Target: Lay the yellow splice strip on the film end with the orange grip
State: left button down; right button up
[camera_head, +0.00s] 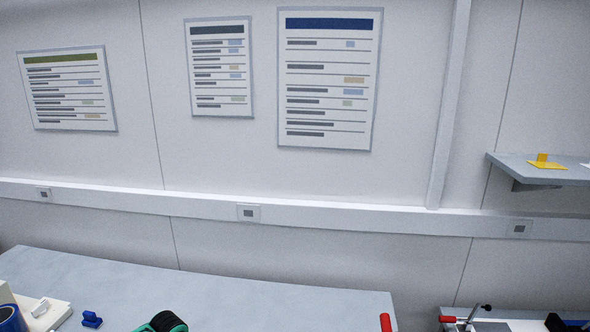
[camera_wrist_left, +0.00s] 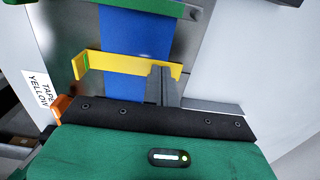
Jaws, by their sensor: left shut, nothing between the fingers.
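In the left wrist view a yellow strip (camera_wrist_left: 112,65) lies across a blue band (camera_wrist_left: 122,80), likely film, on a grey metal surface. The strip's left end is bent and has a green edge. My left gripper (camera_wrist_left: 160,72) is shut and empty, its fingertips in front of the strip's right part; whether they touch it I cannot tell. A small orange piece (camera_wrist_left: 62,106) shows at the left, partly hidden by the black and green gripper body; I cannot tell whether it is the orange grip. My right gripper is not in view.
A label (camera_wrist_left: 38,90) reading "TAPE YELLOW" is left of the strip. In the head view, a wall shelf (camera_head: 520,160) holds a flat yellow piece (camera_head: 547,166) with an upright tab. A grey table (camera_head: 230,292) carries a blue roll (camera_head: 10,320) and small blue block (camera_head: 92,319).

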pick_arm(q)
jog(key=shift+r+p, duration=2)
jog(key=shift+r, duration=0.05)
jog(key=shift+r, duration=0.15)
notch_tip(320, 180, up, 13)
jog(key=b, duration=0.4)
jog(key=shift+r+b, duration=0.2)
jog(key=shift+b, duration=0.1)
